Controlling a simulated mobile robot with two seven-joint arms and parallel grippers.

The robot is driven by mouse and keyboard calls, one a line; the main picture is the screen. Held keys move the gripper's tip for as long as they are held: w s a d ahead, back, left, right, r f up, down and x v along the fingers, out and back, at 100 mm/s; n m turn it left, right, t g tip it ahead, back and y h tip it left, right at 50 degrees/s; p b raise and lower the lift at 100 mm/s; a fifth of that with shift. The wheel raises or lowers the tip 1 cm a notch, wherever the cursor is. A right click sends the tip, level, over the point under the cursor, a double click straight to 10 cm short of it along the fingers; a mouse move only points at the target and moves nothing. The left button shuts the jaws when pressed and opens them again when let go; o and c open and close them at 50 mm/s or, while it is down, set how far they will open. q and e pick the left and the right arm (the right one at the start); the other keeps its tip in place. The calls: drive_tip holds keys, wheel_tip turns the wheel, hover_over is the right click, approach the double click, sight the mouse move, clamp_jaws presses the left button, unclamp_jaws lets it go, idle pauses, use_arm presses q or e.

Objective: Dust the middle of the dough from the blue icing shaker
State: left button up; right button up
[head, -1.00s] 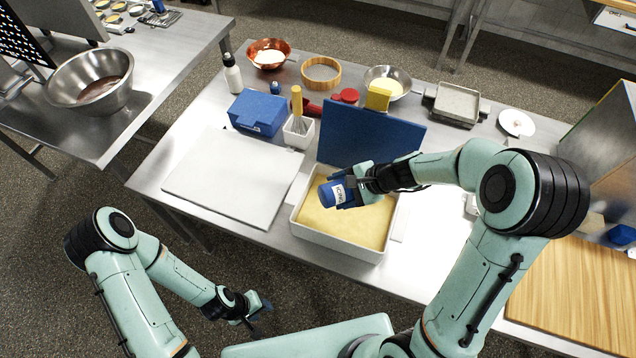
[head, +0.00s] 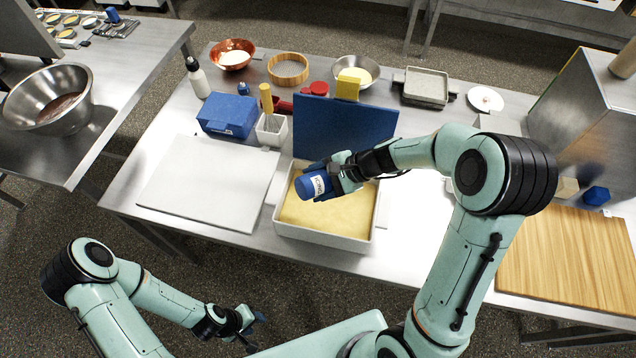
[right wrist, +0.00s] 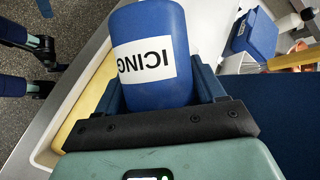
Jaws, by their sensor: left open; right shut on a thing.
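The blue icing shaker (head: 312,185) has a white label reading ICING. My right gripper (head: 335,176) is shut on it and holds it tilted on its side above the dough. The shaker also fills the middle of the right wrist view (right wrist: 152,75), between the fingers. The yellow dough (head: 325,215) lies flat in a white rectangular tray (head: 322,241). The shaker and gripper hide part of the dough's far side. My left gripper (head: 250,322) is open and empty, off the table's front edge and low in the head view.
A blue upright board (head: 345,128) stands just behind the tray. A white board (head: 208,184) lies left of it, with a blue box (head: 228,116) and a white holder (head: 271,131) behind. A wooden board (head: 565,258) is at the right.

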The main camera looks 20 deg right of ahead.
drive_tip(key=shift+m+y+b, duration=0.3)
drive_tip(key=shift+y+b, duration=0.1)
drive_tip(key=shift+y, duration=0.3)
drive_tip(key=y+b, duration=0.1)
drive_tip(key=y, duration=0.1)
drive_tip(key=shift+m+y+b, duration=0.4)
drive_tip(key=shift+f, duration=0.15)
use_arm(q)
drive_tip(key=s+f+b, duration=0.3)
drive_tip(key=s+f, duration=0.3)
drive_tip(key=f, duration=0.2)
drive_tip(key=shift+f+g+b, duration=0.25)
drive_tip(key=shift+g+b, duration=0.15)
use_arm(e)
hover_over(318, 207)
drive_tip(key=shift+f, duration=2.65)
